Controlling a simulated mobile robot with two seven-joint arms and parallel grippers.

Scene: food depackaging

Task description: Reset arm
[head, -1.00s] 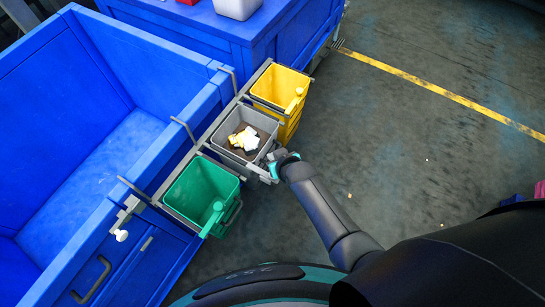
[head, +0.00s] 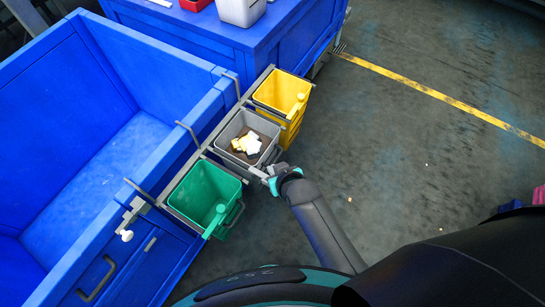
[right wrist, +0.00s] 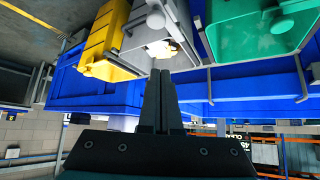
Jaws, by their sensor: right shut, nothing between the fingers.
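My right gripper (head: 268,176) is by the near edge of the grey bin (head: 226,136) in the head view. In the right wrist view its two fingers (right wrist: 160,75) are together with nothing between them. The grey bin holds pale yellow and white pieces (head: 246,144) on a brown bottom; the bin also shows in the right wrist view (right wrist: 145,40). I cannot tell whether the gripper touches the bin. My left gripper is in neither view.
A yellow bin (head: 283,92) and a green bin (head: 200,193) hang on either side of the grey bin, on a rack along the large blue container (head: 110,150). A blue table (head: 215,32) stands behind. The floor (head: 400,150) at right is mostly clear.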

